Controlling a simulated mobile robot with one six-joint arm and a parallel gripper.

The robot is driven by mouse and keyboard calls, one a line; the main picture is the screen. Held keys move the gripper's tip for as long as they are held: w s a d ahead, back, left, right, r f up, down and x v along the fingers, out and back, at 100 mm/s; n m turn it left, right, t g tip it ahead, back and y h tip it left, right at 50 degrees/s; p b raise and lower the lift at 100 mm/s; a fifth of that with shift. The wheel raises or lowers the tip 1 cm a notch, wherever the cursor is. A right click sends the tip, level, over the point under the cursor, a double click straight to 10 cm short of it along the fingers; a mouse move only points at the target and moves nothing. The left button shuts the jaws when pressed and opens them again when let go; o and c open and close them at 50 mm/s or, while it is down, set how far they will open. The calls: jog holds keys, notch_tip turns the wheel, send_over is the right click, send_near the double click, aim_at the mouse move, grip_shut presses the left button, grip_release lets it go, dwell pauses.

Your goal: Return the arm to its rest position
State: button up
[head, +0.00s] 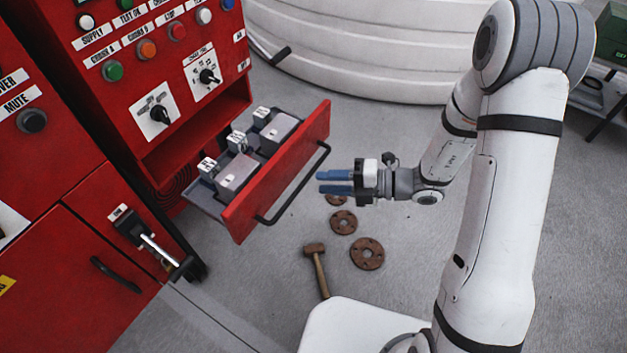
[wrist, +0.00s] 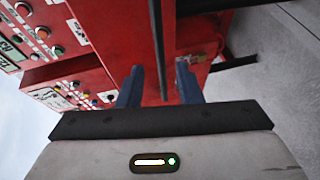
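My gripper (head: 338,182) is at the centre of the head view, its two blue fingers pointing left at the open red drawer (head: 290,165). The fingers are parted with a gap between them and nothing held. The drawer's black bar handle (head: 298,187) is just left of the fingertips; in the head view they look close to it but apart. In the wrist view, the blue fingers (wrist: 160,85) stand on either side of the dark handle bar (wrist: 159,50), which lies beyond or between them; the depth is unclear.
The drawer juts from the red control cabinet (head: 150,60) and holds several grey boxes. A hammer (head: 316,268) and rusty flanges (head: 367,253) lie on the floor below my gripper. A large white tank (head: 370,45) stands behind.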

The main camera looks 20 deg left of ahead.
jog(key=shift+v, duration=0.8)
jog(key=s+d+r+n+g+h, duration=0.2)
jog(key=s+d+r+n+h, duration=0.6)
jog(key=n, duration=1)
jog(key=d+r+n+t+h, duration=0.3)
jog(key=d+r+n+h, duration=0.1)
jog(key=d+n, duration=0.4)
jog(key=d+r+n+t+h+p, duration=0.1)
jog(key=d+r+n+t+h, duration=0.2)
jog(key=d+n, duration=0.5)
jog(key=shift+s+r+n+t+h, duration=0.25)
jog(key=shift+r+n+t+h, duration=0.15)
jog(key=shift+r+n+t, duration=0.3)
